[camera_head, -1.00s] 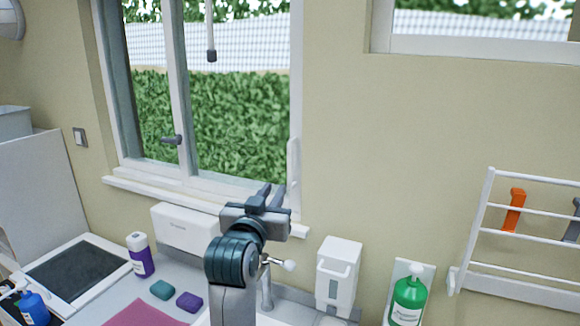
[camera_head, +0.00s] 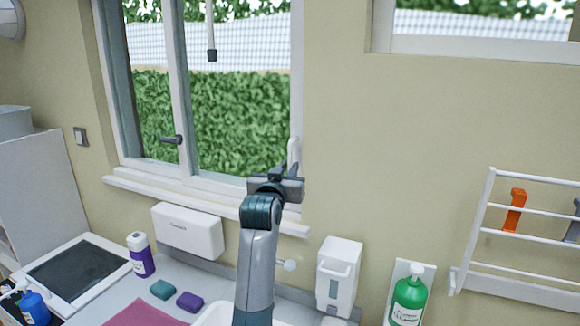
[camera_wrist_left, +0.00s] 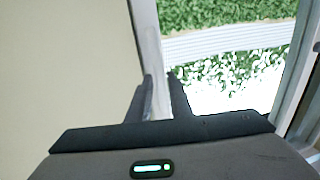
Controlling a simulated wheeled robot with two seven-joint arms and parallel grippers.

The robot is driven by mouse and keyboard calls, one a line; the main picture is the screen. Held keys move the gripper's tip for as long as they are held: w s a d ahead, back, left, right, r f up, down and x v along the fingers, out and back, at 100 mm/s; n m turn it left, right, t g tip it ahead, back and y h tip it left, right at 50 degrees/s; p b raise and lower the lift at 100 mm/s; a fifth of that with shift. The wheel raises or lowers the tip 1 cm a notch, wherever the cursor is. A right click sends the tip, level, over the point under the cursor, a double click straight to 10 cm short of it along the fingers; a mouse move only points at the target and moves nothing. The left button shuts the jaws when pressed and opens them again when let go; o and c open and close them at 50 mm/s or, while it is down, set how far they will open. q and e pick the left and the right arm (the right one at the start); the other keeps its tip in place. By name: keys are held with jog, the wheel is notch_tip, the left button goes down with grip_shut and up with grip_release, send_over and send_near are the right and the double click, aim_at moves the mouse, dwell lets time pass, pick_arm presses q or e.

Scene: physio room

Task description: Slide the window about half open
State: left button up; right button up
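The window has a white frame with a vertical mullion (camera_head: 181,95) and a right-hand pane (camera_head: 235,120) showing a hedge outside. The pane's right edge meets the right side of the frame. A white upright pull handle (camera_head: 294,152) is at that edge, low down. My left gripper (camera_head: 275,172) is just below and left of this handle, over the sill. In the left wrist view its two dark fingers (camera_wrist_left: 164,95) stand apart, with a white upright strip (camera_wrist_left: 150,50) between and beyond them. Contact cannot be told. My right gripper is not in view.
A white sill (camera_head: 150,190) runs under the window. A dark lever (camera_head: 171,139) sits on the mullion, and a dark-tipped rod (camera_head: 211,40) hangs before the glass. Below are a white wall box (camera_head: 188,231), dispenser (camera_head: 338,275) and green bottle (camera_head: 408,298).

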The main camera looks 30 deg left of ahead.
pick_arm(q)
jog(key=shift+x, duration=1.3)
grip_shut()
jog(key=shift+a, duration=0.1)
